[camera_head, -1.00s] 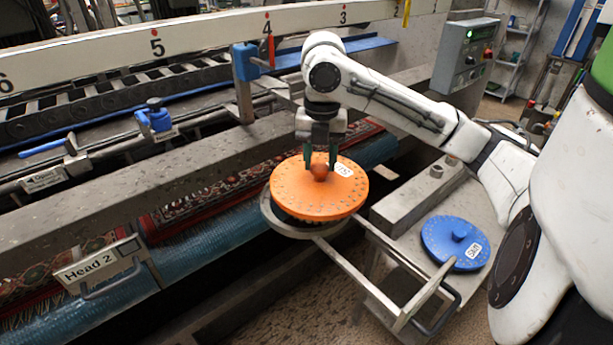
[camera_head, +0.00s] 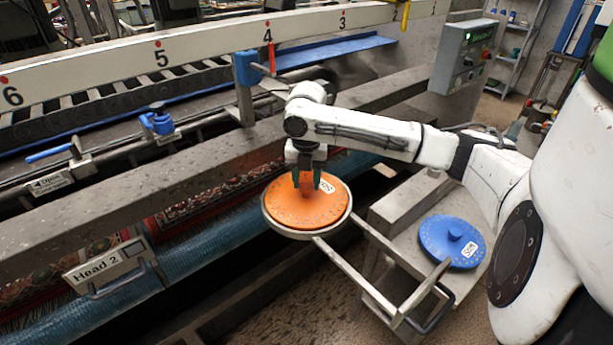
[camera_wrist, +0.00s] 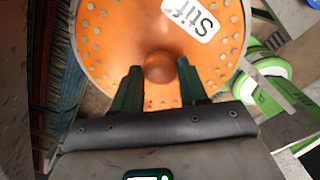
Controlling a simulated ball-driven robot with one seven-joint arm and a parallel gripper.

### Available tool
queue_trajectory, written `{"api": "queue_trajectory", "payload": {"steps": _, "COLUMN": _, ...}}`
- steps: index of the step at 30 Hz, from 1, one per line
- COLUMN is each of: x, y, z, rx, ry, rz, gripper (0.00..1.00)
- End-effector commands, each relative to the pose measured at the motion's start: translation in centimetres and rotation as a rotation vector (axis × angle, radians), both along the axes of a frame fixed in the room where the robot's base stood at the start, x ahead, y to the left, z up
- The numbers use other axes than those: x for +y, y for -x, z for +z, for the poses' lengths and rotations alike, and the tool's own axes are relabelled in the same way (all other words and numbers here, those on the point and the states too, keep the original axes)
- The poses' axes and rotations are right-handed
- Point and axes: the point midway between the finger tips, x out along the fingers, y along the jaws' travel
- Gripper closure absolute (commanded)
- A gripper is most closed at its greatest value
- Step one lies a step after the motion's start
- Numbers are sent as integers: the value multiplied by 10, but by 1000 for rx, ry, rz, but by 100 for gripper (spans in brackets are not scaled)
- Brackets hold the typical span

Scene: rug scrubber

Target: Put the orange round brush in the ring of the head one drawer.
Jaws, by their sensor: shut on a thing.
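The orange round brush (camera_head: 288,213), a disc with a white "Stiff" label, sits level inside the metal ring (camera_head: 296,235) of the pulled-out drawer. The ring's rim shows all around its front and right edge. My gripper (camera_head: 306,188) is above it, pointing down, with green fingers at the brush's central knob. In the wrist view the round knob (camera_wrist: 159,67) of the orange brush is between the two fingers (camera_wrist: 160,88), and they are shut on it. The brush's underside is hidden.
A blue round brush (camera_head: 440,243) labelled soft lies on a grey stand (camera_head: 385,214) at the right. The drawer's handle frame (camera_head: 408,303) extends toward the front right. A "Head 2" drawer front (camera_head: 105,264) is at the left. A control box (camera_head: 463,55) stands behind.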

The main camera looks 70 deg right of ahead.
Motion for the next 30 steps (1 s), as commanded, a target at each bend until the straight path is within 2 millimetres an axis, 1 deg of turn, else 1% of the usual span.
{"api": "queue_trajectory", "payload": {"steps": 6, "x": -1, "y": 0, "z": 1, "rx": -2, "ry": 3, "rz": 0, "gripper": 100}}
{"api": "queue_trajectory", "payload": {"steps": 11, "x": 0, "y": 0, "z": -3, "rx": -1, "ry": 2, "rz": -1, "gripper": 100}}
{"api": "queue_trajectory", "payload": {"steps": 12, "x": 0, "y": 0, "z": -3, "rx": 0, "ry": 0, "rz": 0, "gripper": 53}}
{"api": "queue_trajectory", "payload": {"steps": 19, "x": 0, "y": 0, "z": -3, "rx": 0, "ry": 0, "rz": 0, "gripper": 32}}
{"api": "queue_trajectory", "payload": {"steps": 26, "x": 0, "y": 0, "z": -2, "rx": 0, "ry": 0, "rz": 0, "gripper": 32}}
{"api": "queue_trajectory", "payload": {"steps": 30, "x": 0, "y": 0, "z": 5, "rx": 0, "ry": 2, "rz": 0, "gripper": 32}}
